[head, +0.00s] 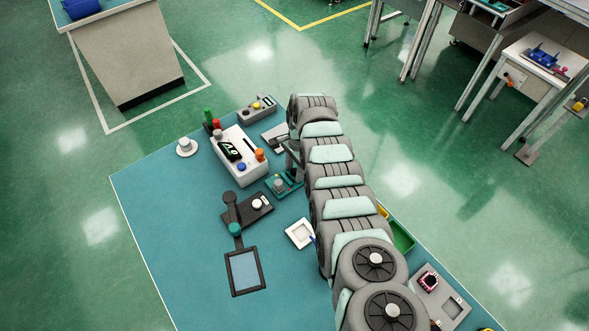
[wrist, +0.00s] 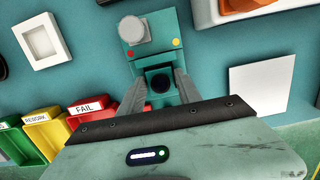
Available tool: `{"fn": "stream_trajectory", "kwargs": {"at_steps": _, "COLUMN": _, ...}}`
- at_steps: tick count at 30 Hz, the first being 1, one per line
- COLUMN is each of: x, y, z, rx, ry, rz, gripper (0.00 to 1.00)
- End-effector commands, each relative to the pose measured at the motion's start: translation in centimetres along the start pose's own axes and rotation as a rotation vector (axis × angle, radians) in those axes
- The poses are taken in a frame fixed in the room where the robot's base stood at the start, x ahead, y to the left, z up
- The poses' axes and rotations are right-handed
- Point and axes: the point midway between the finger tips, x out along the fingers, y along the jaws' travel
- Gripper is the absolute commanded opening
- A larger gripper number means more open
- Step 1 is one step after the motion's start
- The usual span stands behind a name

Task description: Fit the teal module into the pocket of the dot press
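The dot press (head: 283,184) is a teal block with a grey round knob, below and left of the arm's far end in the head view. In the wrist view the press (wrist: 169,22) lies straight ahead, with a yellow and a red dot on its plate. The teal module (wrist: 158,82), a small dark teal block with a round black lens, is between the fingers of my gripper (wrist: 160,80) at the press's near end. Both fingers appear to touch its sides. Its underside and the pocket are hidden, so I cannot tell whether it is seated. The arm hides most of my gripper in the head view.
A white box with buttons (head: 236,169) stands left of the press. A white square frame (head: 299,233) lies nearer. The red FAIL bin (wrist: 92,112) and yellow REWORK bin (wrist: 45,127) are left in the wrist view, a white plate (wrist: 262,92) right.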

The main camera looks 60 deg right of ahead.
Motion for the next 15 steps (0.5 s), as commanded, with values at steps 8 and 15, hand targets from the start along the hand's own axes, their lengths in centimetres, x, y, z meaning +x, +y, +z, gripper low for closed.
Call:
{"fn": "stream_trajectory", "kwargs": {"at_steps": 8, "x": -0.05, "y": -0.02, "z": 0.02, "rx": 0.000, "ry": 0.000, "rz": 0.000, "gripper": 0.57}}
{"fn": "stream_trajectory", "kwargs": {"at_steps": 15, "x": -0.49, "y": -0.01, "z": 0.07, "rx": 0.000, "ry": 0.000, "rz": 0.000, "gripper": 0.57}}
